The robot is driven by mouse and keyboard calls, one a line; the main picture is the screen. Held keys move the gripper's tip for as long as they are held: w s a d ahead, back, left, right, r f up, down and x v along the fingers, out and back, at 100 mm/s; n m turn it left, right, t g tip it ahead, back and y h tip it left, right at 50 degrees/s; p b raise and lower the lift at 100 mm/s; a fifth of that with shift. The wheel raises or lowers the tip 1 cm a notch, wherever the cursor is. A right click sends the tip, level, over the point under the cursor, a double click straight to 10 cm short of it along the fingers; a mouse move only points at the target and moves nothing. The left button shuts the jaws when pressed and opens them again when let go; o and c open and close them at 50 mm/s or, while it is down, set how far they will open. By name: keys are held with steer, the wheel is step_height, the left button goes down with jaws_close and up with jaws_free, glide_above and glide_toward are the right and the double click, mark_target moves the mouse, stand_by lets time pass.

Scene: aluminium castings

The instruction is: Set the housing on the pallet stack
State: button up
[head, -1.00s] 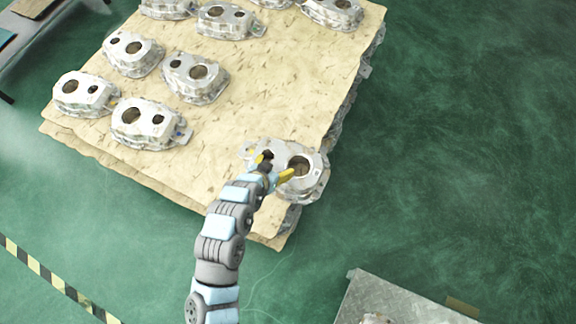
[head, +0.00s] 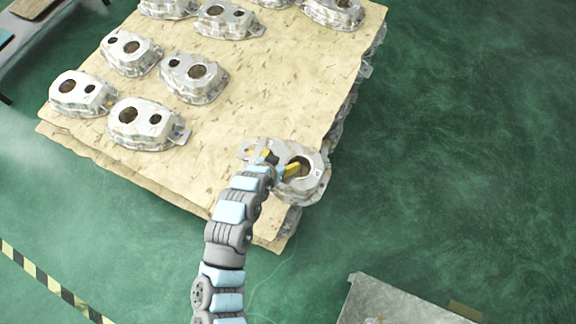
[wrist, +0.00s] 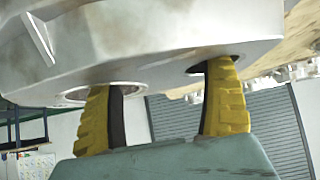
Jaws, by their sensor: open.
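A silver cast housing (head: 313,183) with two round bores sits at the front right corner of the pallet stack (head: 225,140), its right side reaching past the board's edge. In the wrist view, the housing (wrist: 150,35) fills the top. My gripper (head: 278,164) is at the housing, its yellow fingers apart. In the wrist view, my gripper (wrist: 162,100) has one finger at each bore, and the right fingertip is hidden inside its bore. I cannot tell how deep the left fingertip is. Whether the housing rests fully on the board is unclear.
Several similar housings stand on the board's left and far side, including a near one (head: 147,124). The board between them and my gripper is clear. A grey metal surface (head: 395,305) lies at the bottom right. Green floor (head: 460,150) is open at right.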

steer(key=c, duration=1.4)
steer(key=shift+o, duration=0.2)
steer(key=shift+r, duration=0.15)
